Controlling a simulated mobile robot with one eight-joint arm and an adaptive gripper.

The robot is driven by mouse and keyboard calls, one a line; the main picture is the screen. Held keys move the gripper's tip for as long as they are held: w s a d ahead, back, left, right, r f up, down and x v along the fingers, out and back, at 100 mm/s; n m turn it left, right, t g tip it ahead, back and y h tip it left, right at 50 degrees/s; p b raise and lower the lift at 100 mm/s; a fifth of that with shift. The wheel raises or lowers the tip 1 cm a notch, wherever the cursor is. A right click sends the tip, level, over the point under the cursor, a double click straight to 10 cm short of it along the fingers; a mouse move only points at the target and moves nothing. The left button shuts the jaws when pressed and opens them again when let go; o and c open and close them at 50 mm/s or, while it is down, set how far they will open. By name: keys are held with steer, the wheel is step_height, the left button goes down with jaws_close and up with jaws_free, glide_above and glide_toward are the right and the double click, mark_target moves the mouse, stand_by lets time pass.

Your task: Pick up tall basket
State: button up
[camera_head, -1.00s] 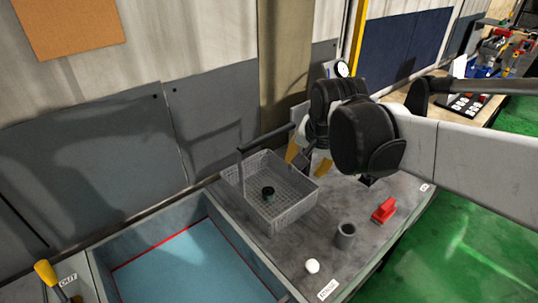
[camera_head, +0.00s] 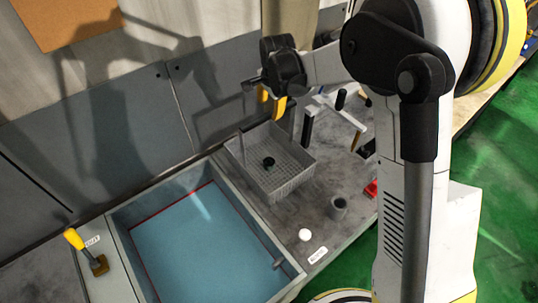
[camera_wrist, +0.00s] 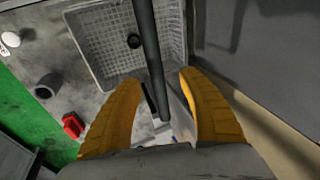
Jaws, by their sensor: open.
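The tall basket (camera_head: 292,187) is a grey mesh tray on the bench with a tall upright handle; a small dark round part (camera_head: 269,162) lies inside. My gripper (camera_head: 271,100) is above the basket's back right side, its yellow fingers apart. In the wrist view, the basket (camera_wrist: 88,50) fills the top, and its dark handle bar (camera_wrist: 148,45) runs down between the two open fingers of my gripper (camera_wrist: 160,78). The fingers look clear of the bar; the exact height gap cannot be told. The bar is mostly hidden in the head view.
A blue-floored basin (camera_head: 200,245) is left of the basket. A white ball (camera_head: 305,235), a grey cup (camera_head: 338,208) and a red block (camera_head: 371,188) stand on the bench to the right. A grey wall panel (camera_head: 215,90) rises close behind.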

mark_target(270, 114)
steer(key=x, duration=0.5)
steer(key=shift+s+f, duration=0.15)
steer(key=shift+s, duration=0.1)
steer(key=shift+s+d, duration=0.1)
jaws_close()
